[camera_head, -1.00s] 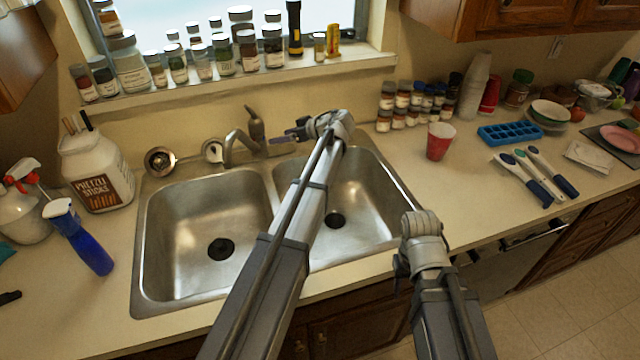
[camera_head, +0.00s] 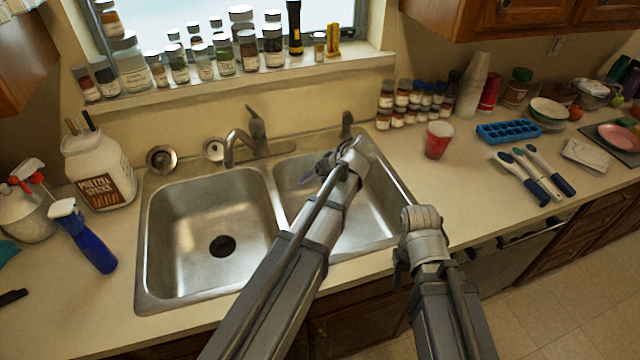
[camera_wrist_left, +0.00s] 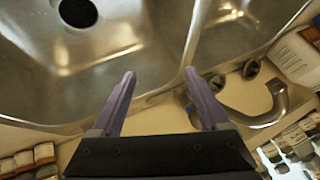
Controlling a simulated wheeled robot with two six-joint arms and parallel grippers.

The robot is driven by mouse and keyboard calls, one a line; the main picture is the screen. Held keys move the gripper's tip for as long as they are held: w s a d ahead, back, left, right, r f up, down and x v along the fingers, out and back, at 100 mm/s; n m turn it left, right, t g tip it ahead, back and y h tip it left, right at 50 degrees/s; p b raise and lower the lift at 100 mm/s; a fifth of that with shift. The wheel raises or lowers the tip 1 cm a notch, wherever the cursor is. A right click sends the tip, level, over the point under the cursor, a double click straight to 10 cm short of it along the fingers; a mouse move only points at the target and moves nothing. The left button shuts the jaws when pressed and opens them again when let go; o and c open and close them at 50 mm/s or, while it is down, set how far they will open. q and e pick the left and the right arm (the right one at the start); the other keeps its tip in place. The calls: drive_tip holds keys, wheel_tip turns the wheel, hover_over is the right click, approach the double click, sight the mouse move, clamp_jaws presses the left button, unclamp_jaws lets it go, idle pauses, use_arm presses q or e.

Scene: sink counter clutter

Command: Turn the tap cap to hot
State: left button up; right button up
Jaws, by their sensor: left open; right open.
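The metal tap (camera_head: 236,150) stands behind the sink, its spout over the left basin. Its upright lever cap (camera_head: 256,122) tilts slightly left at the top. My left gripper (camera_head: 342,174) is open and empty over the right basin, right of the tap and apart from it. In the left wrist view its two purple fingers (camera_wrist_left: 160,75) are spread, and the tap spout (camera_wrist_left: 268,112) shows to the right; the cap is not clear there. My right gripper (camera_head: 404,262) is at the counter's front edge, far from the tap; its fingers are hard to make out.
The double sink (camera_head: 160,290) is empty. A side sprayer (camera_head: 346,122) stands behind the right basin. Two drain strainers (camera_head: 161,159) lie left of the tap. A red cup (camera_head: 438,142) stands to the right. Bottles (camera_head: 225,58) line the windowsill above.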

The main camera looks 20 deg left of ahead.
use_arm(q)
drive_tip(key=shift+s+d+f+m+h, duration=0.15)
drive_tip(key=shift+s+d+m, duration=0.1)
drive_tip(key=shift+s+d, duration=0.2)
drive_tip(key=shift+s+d+f+m+h, duration=0.15)
drive_tip(key=shift+s+d+m, duration=0.1)
drive_tip(key=shift+s+d, duration=0.2)
drive_tip(key=shift+w+r, duration=0.1)
drive_tip(key=n+y+b, duration=0.3)
drive_tip(key=n+y, duration=0.3)
drive_tip(key=n, duration=0.3)
approach(262, 124)
drive_tip(key=shift+t, duration=0.3)
drive_tip(key=x, duration=0.4)
drive_tip(key=shift+a+f, duration=0.3)
drive_tip(key=shift+f, duration=0.1)
drive_tip(key=shift+a+r, duration=0.15)
drive_tip(key=b+x, duration=0.2)
drive_tip(key=x, duration=0.4)
drive_tip(key=shift+a+f+b, duration=0.2)
drive_tip(key=shift+f+b, duration=0.05)
drive_tip(key=shift+b, duration=0.1)
drive_tip(key=shift+a+f, duration=0.1)
drive_tip(key=shift+a, duration=0.45)
drive_tip(key=shift+c, duration=0.3)
